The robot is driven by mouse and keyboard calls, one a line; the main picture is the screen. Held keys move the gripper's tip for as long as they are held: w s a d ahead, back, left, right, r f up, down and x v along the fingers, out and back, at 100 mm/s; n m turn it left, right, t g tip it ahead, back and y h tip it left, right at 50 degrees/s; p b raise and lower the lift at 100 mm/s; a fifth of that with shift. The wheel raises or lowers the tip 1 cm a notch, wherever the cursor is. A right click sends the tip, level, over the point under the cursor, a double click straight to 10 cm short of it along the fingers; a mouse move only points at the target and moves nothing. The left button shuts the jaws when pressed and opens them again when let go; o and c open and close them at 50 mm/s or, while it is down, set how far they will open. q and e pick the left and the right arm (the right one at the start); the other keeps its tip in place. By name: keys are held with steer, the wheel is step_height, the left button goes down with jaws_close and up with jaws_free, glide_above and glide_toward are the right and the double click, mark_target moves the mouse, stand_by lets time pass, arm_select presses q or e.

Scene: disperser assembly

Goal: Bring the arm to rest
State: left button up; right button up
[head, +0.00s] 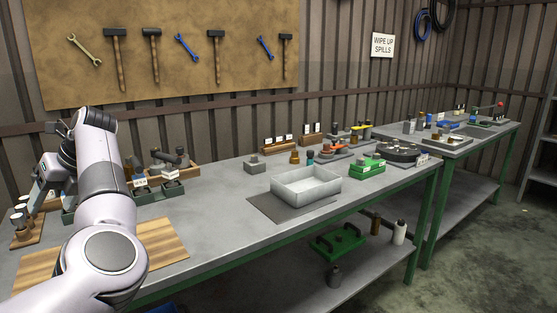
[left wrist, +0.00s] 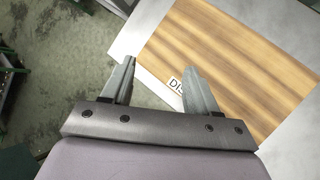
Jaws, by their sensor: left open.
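My left arm (head: 108,250) comes in from the left in the head view and bends over the near left end of the workbench. The same wooden board (head: 168,246) lies partly behind my arm in the head view. My right gripper is in neither view.
A pale open tray (head: 305,201) stands on a grey mat mid-bench. Small parts and a green block (head: 367,168) stand to its right. A rack with dark parts (head: 158,190) and a small wooden stand (head: 27,236) are near my arm. The bench between board and tray is clear.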

arm_select(q)
steer(key=s+a+m+y+p, duration=0.1)
steer(key=s+a+m+y, duration=0.6)
steer(key=y, duration=0.5)
steer(key=w+d+f+m+t+h+p, duration=0.1)
steer(key=w+d+f+m+t+h, duration=0.1)
steer(key=d+f+m+t+h, duration=0.65)
steer(key=w+d+f+m+t+h, duration=0.1)
steer(key=d+m+t, duration=0.4)
steer(key=m, duration=0.8)
steer(key=w+d+f+m+t+h+p, duration=0.1)
steer(key=w+d+f+m+t+h, duration=0.1)
steer(key=d+f+m+t+h, duration=0.55)
steer(key=s+d+f+m+g+h, duration=0.2)
steer(key=s+d+f+m+g, duration=0.2)
steer(key=s+d+f+m, duration=0.3)
steer(key=s+d+f+m+g+h, duration=0.3)
steer(key=s+d+f+m+g, duration=0.2)
steer(key=s+f, duration=0.6)
steer(key=s+d+m, duration=0.2)
steer(key=s, duration=0.2)
steer(key=shift+s+d+f+m+g+p, duration=0.25)
steer(key=shift+s+d+m+g+p, duration=0.05)
steer(key=shift+s+d+m+p, duration=0.1)
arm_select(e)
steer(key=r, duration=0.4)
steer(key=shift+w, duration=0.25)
